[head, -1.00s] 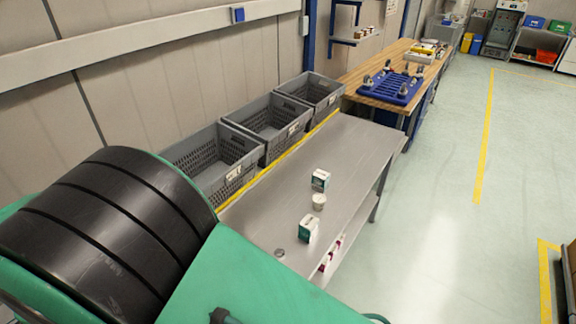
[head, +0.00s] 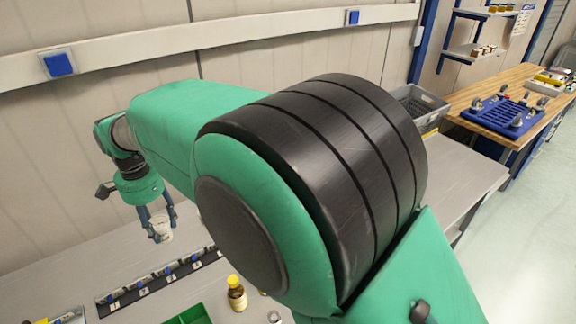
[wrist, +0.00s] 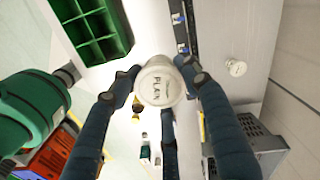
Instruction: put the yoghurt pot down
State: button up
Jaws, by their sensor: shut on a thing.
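The yoghurt pot (head: 164,228) is small and white. My gripper (head: 160,234) is shut on it at the left of the head view and holds it above the grey bench, on the wall side of a black strip. In the wrist view the pot (wrist: 160,85) shows a lid marked "PLAIN", with blue fingers around it. The pot's underside and its height above the bench cannot be told clearly.
A black strip with blue parts (head: 155,284) lies along the bench. Near it stand a yellow-capped bottle (head: 237,294) and a green compartment tray (head: 188,317). Another white round item (wrist: 236,68) and a grey crate (wrist: 262,141) show in the wrist view.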

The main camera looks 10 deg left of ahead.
jog(key=w+d+m, duration=0.4)
jog(key=w+d, duration=0.9)
jog(key=w, duration=0.3)
jog(key=w+d+m, duration=0.4)
jog(key=w+d, duration=0.9)
jog(key=w, duration=0.2)
jog(key=w+d+m+b, duration=0.15)
jog(key=w+d, duration=0.35)
jog(key=d, duration=0.7)
jog(key=w+d+m+p, duration=0.1)
jog(key=w+d+m, duration=0.25)
jog(key=d, duration=0.95)
jog(key=w+d+m+b, duration=0.15)
jog(key=w+d, duration=0.35)
jog(key=d, duration=0.7)
notch_tip(320, 180, down, 18)
jog(key=shift+w+f, duration=0.1)
jog(key=shift+f, duration=0.05)
jog(key=shift+f, duration=3.05)
